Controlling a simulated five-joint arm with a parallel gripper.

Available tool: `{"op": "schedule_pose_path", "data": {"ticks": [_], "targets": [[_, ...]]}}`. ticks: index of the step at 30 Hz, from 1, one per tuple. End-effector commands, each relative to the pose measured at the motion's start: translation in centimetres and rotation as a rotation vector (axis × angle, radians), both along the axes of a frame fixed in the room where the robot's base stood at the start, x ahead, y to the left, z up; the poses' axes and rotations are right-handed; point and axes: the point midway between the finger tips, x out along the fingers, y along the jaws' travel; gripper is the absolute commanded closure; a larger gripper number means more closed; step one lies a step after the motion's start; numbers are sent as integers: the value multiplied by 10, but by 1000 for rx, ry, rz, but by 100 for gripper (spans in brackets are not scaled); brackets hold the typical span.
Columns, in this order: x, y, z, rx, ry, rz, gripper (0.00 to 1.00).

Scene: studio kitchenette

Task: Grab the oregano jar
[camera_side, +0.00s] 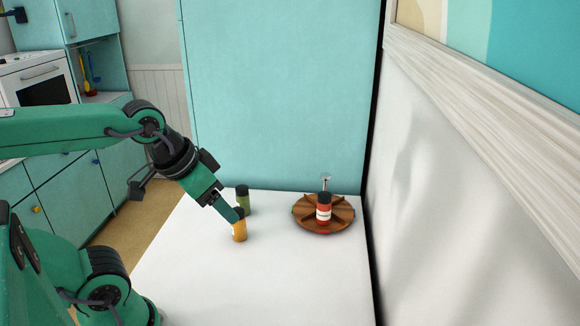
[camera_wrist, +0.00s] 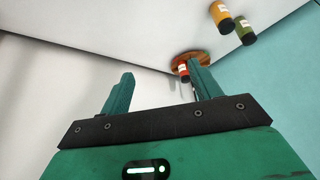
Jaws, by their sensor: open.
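A green jar with a dark lid (camera_side: 243,203) stands upright on the white table; it also shows at the upper right of the wrist view (camera_wrist: 244,32). An orange-yellow jar with a dark lid (camera_side: 239,232) stands close in front of it, also in the wrist view (camera_wrist: 222,15). Their labels are too small to read, so I cannot tell which jar is oregano. My gripper (camera_side: 232,216) is open and overlaps the jars in the side view. In the wrist view its fingers (camera_wrist: 161,76) are spread and empty, with both jars outside them.
A round wooden divided turntable (camera_side: 341,222) stands to the right on the table, with a red jar (camera_side: 323,213) and a small clear item (camera_side: 326,183) at it. A teal panel (camera_side: 270,100) rises behind and a white wall is at right. The front table is clear.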

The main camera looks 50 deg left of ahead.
Motion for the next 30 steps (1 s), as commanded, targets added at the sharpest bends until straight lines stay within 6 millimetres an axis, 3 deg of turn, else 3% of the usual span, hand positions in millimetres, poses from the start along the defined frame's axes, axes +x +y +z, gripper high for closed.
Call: {"op": "schedule_pose_path", "data": {"ticks": [14,30], "targets": [[12,6,3,15,24,-2,37],[89,61,2,85,178,-45,37]]}}
